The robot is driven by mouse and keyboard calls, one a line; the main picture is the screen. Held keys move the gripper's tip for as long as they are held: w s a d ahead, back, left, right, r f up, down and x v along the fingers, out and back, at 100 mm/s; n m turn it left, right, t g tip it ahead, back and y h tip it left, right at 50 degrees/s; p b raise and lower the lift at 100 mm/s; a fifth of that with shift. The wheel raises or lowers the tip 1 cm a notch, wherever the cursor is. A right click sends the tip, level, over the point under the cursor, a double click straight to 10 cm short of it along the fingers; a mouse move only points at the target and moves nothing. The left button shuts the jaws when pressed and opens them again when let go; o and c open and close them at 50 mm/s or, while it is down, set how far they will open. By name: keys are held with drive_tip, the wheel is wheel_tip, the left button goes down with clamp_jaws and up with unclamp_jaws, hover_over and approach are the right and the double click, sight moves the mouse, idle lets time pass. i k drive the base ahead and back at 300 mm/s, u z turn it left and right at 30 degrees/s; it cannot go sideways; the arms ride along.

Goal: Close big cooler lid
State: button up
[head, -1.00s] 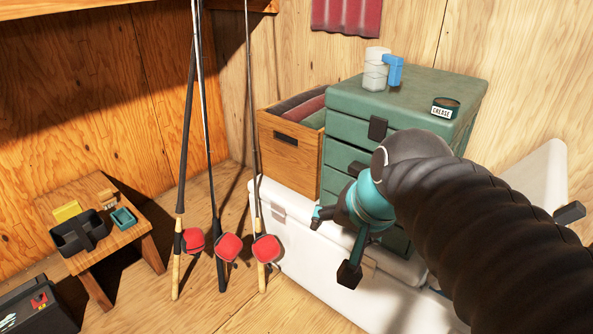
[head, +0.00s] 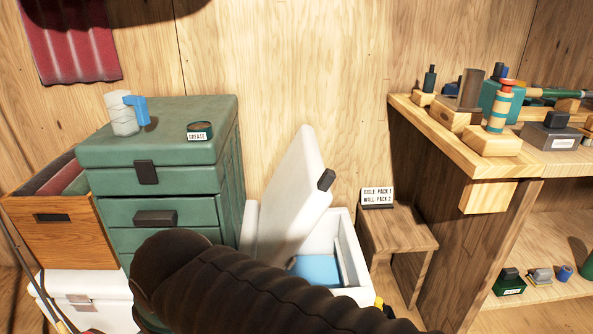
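A white cooler (head: 347,250) stands open on the floor in the middle of the head view. Its white lid (head: 298,185) is raised, leaning up and to the right, with a dark handle (head: 327,180) on its edge. Something flat and blue (head: 318,269) lies inside. My black arm crosses the bottom of the view, hiding the front of the open cooler. My gripper is out of view below the arm.
A green drawer cabinet (head: 165,158) stands left of the raised lid, with a mug and a grease tin (head: 200,131) on top. A small wooden stool (head: 400,235) with a label stands close on the right, then a workbench (head: 475,150) with tools.

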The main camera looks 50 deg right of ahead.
sight(298, 195)
drive_tip(key=z, duration=1.3)
drive_tip(key=k, duration=0.45)
drive_tip(key=z, duration=0.4)
drive_tip(key=i, duration=0.35)
